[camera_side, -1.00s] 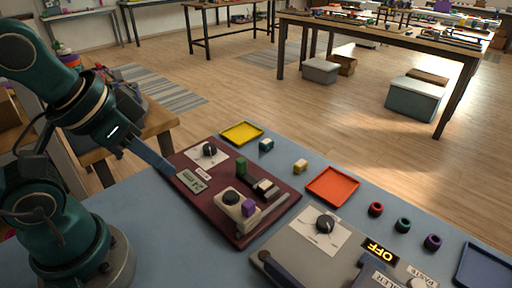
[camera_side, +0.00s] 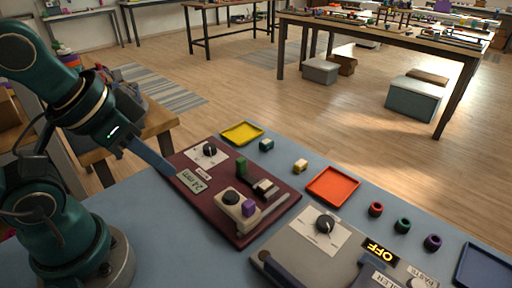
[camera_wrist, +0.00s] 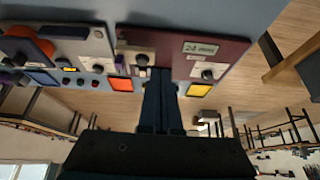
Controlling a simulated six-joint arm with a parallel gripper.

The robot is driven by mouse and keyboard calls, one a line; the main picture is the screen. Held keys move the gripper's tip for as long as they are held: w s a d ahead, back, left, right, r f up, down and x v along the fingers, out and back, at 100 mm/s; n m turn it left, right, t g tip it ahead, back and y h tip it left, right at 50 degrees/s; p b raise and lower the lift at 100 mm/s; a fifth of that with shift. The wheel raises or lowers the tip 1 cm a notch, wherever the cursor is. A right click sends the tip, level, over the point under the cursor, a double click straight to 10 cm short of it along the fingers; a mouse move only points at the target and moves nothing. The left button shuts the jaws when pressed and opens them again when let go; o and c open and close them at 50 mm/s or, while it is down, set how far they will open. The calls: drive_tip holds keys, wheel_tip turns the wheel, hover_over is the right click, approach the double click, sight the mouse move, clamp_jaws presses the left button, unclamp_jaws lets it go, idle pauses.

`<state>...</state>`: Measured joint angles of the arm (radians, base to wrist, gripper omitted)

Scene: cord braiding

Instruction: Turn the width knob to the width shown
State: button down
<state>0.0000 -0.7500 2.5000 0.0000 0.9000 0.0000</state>
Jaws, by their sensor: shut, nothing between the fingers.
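The black knob (camera_side: 209,150) sits on a white dial card on the maroon board (camera_side: 222,222). A pale plate reading "24 mm" (camera_side: 197,184) lies on the board in front of it, with a small white label between them, too small to read. The wrist view shows the knob (camera_wrist: 207,74) right of my fingers and the plate (camera_wrist: 201,48) above it. The knob's exact setting is too small to read. My gripper (camera_side: 170,170) is shut and empty, at the board's left edge and apart from the knob. Its fingers also show in the wrist view (camera_wrist: 160,74).
The board also carries a green block (camera_side: 241,168), a purple block (camera_side: 249,209) and a second dark knob (camera_side: 230,198). A yellow tray (camera_side: 242,133) and an orange tray (camera_side: 333,186) lie beyond it. A grey panel (camera_side: 290,242) with another knob (camera_side: 325,223) and an "OFF" sign stands to the right.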

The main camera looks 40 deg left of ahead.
drive_tip(key=c, duration=0.9)
unclamp_jaws()
drive_tip(key=o, duration=0.5)
drive_tip(key=shift+r+n, duration=0.1)
drive_tip(key=shift+n, duration=0.3)
drive_tip(key=w+a+r+n, duration=0.1)
drive_tip(key=w+r+n, duration=0.3)
drive_tip(key=w+r, duration=0.15)
drive_tip(key=n+g, duration=0.6)
drive_tip(key=n, duration=0.3)
hover_over(209, 146)
wheel_tip(209, 146, down, 15)
drive_tip(key=shift+r, duration=0.1)
drive_tip(key=shift+f, duration=2.3)
